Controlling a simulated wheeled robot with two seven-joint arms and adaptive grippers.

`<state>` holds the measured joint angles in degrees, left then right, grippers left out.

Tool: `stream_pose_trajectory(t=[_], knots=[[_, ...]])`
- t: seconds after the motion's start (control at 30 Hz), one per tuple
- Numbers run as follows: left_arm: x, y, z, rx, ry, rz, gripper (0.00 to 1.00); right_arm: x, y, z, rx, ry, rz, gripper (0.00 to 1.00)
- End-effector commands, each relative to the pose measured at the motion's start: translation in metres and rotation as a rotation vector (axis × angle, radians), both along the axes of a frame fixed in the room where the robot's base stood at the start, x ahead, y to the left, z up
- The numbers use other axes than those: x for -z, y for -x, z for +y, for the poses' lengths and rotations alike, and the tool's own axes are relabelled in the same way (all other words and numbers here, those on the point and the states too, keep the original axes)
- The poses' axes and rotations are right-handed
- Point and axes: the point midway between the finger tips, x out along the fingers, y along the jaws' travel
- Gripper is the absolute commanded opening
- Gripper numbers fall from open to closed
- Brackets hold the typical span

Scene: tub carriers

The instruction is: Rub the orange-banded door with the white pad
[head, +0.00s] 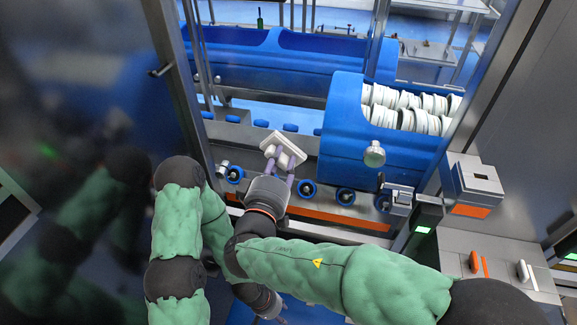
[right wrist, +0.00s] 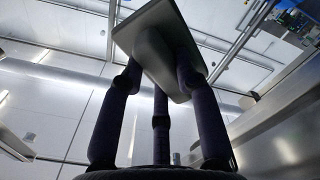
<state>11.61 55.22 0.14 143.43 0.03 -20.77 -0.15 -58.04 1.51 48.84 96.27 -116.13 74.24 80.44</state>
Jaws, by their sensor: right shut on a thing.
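The white pad (head: 283,148) is a pale flat plate with a raised grip, tilted in front of the blue tubs. My right gripper (head: 283,172) is shut on it; the right wrist view shows the pad (right wrist: 165,50) between its dark fingers. An orange band (head: 345,219) runs along the low front edge below the rollers, partly behind my right arm. Whether it belongs to a door is unclear. The pad is above this band and appears apart from it. My left gripper (head: 277,314) is low, at the bottom edge, mostly hidden and cut off.
A blue tub (head: 345,130) full of white discs stands right of the pad, with a long blue tub (head: 280,65) behind. A large dark glossy panel (head: 90,90) with a handle fills the left. A grey box (head: 472,178) with an orange strip is at right.

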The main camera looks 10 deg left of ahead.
Motion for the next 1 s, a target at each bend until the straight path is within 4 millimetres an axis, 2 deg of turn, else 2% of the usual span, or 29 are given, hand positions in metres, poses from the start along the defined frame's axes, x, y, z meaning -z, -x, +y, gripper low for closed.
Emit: stream_pose_trajectory(t=[0.37, 1.0], knots=[[0.002, 0.0, 0.0, 0.0, 0.0, 0.0, 0.4, -0.001, 0.001, 0.002, 0.0, -0.002, -0.001, 0.06], [0.032, 0.0, 0.0, 0.0, 0.0, 0.0, 0.4, 0.0, 0.053, 0.004, -0.002, -0.003, -0.002, 0.06]])
